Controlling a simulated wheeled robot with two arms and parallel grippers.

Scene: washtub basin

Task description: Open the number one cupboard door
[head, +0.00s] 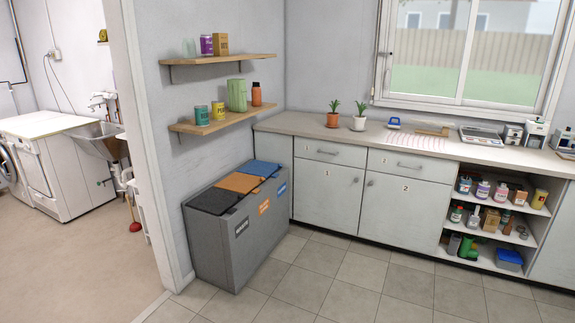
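The cupboard door marked 1 (326,196) is light grey and shut, under the left end of the counter. Its small dark knob (355,180) is near its upper right corner. The door marked 2 (402,207) is beside it on the right, also shut, with its knob (370,183) near its left edge. A drawer (328,153) sits above door 1 and is shut. Neither of my grippers is in the head view.
Grey recycling bins (240,233) with black, orange and blue lids stand left of door 1, near its left edge. Open shelves (490,213) with bottles and boxes are to the right. The tiled floor (345,275) before the doors is clear. Potted plants (358,122) stand on the counter (300,125).

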